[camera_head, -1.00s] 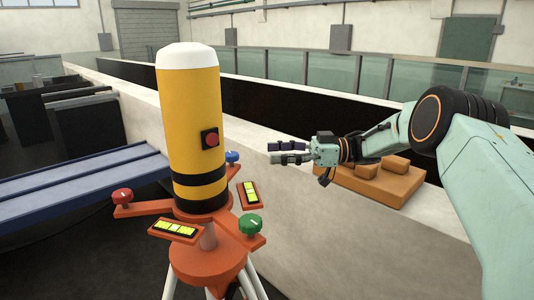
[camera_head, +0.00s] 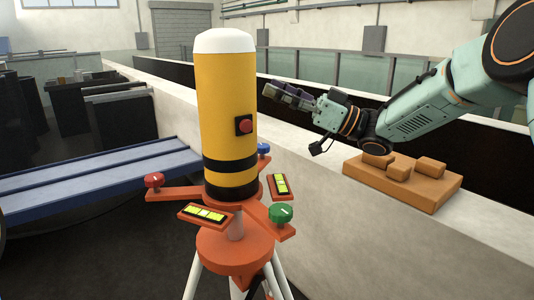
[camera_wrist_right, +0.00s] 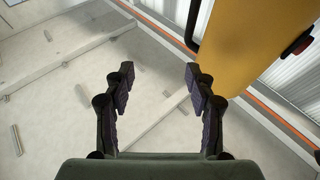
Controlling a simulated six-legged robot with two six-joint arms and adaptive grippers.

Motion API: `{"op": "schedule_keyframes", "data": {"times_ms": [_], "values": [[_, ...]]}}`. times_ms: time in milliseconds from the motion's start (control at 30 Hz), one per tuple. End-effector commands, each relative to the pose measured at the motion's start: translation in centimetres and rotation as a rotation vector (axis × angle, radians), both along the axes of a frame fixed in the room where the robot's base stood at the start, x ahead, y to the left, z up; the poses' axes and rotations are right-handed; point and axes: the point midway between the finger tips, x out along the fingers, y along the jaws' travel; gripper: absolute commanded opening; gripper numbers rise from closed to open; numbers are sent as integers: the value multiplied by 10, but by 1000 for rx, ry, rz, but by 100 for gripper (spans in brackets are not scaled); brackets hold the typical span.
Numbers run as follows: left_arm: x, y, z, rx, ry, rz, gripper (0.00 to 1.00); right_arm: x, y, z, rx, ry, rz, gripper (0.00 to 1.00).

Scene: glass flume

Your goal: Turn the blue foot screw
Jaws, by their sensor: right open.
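The blue foot screw (camera_head: 263,149) shows at the back right of the orange tripod base, partly hidden behind the yellow cylinder (camera_head: 228,100). A red screw (camera_head: 154,181) is on the left arm of the base and a green screw (camera_head: 281,213) on the front right arm. My right gripper (camera_head: 272,92) is open and empty, above and right of the blue screw, beside the cylinder. In the right wrist view my right gripper's fingers (camera_wrist_right: 157,84) stand apart with nothing between them, and the yellow cylinder (camera_wrist_right: 245,45) is at upper right. My left gripper is not in view.
Two level vials, a front one (camera_head: 204,214) and a right one (camera_head: 280,187), lie on the orange base (camera_head: 236,250). Tan blocks on a tan board (camera_head: 415,190) sit on the pale flume wall (camera_head: 480,245). A blue bench (camera_head: 90,185) stands at left.

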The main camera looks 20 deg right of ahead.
Motion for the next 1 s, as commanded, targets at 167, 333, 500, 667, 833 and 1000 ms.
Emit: {"op": "schedule_keyframes", "data": {"times_ms": [167, 333, 500, 667, 833, 1000], "values": [[0, 0, -8, 0, 0, 0, 40, -8, 17, -7, 82, 51, -205, 55], [0, 0, -11, 0, 0, 0, 40, -19, 18, -49, 52, 163, -439, 55], [0, 0, -11, 0, 0, 0, 40, -39, 7, -117, -87, 308, -650, 55], [0, 0, -10, 0, 0, 0, 40, -41, -5, -138, -207, 312, -745, 55], [0, 0, -10, 0, 0, 0, 40, -37, -4, -139, -254, 280, -753, 55], [0, 0, -7, 0, 0, 0, 40, -20, 2, -139, -257, 278, -751, 55]]}}
